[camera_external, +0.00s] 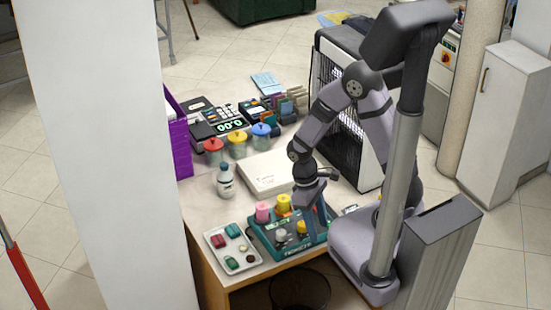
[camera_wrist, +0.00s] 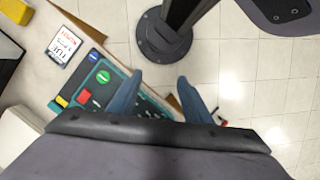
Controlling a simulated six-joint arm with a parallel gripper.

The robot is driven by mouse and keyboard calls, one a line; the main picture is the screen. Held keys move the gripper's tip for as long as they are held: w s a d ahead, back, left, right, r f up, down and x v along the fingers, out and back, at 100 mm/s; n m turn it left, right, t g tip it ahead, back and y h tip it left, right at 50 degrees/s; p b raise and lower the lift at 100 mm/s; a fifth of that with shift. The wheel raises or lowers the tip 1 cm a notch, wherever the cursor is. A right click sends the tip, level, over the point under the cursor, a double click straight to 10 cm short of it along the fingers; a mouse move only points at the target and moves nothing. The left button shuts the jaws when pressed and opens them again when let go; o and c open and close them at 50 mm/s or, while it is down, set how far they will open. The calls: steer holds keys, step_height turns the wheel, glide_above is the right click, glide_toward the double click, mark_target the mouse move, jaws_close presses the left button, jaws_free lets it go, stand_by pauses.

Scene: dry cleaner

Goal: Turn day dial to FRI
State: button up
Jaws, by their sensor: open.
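A teal box (camera_external: 262,243) with lettering on its front stands at the front of the table. A grey knob-like part (camera_external: 281,236) and a yellow one (camera_external: 302,229) show on it, with pink and yellow cylinders at its back. I cannot tell which part is the day dial, nor its setting. My gripper (camera_external: 312,208) is over the box's right side, its two blue fingers apart and nothing seen between them. In the wrist view, my gripper (camera_wrist: 160,79) points past the edge of a teal panel (camera_wrist: 103,66) with blue and green discs and a red square.
A white tray (camera_external: 213,237) with small red, teal and dark items lies left of the box. A white bottle (camera_external: 225,181), a white flat box (camera_external: 262,174) and lidded jars (camera_external: 237,147) stand behind.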

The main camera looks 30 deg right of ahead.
steer(key=w+a+f+n+t, duration=0.1)
steer(key=w+a+n, duration=0.3)
steer(key=w+n, duration=0.15)
steer(key=n+t+y, duration=0.1)
steer(key=n, duration=0.8)
glide_above(281, 233)
steer(key=shift+s+r, duration=0.2)
steer(key=shift+r, duration=0.15)
steer(key=n, duration=0.4)
steer(key=shift+w+a+t, duration=0.1)
steer(key=shift+w+t, duration=0.1)
steer(key=shift+t, duration=0.1)
steer(key=n, duration=0.4)
steer(key=shift+w, duration=0.1)
steer(key=shift+f, duration=0.15)
steer(key=shift+f+p, duration=0.95)
steer(key=shift+f, duration=2.6)
steer(key=shift+c, duration=0.3)
steer(key=c, duration=1)
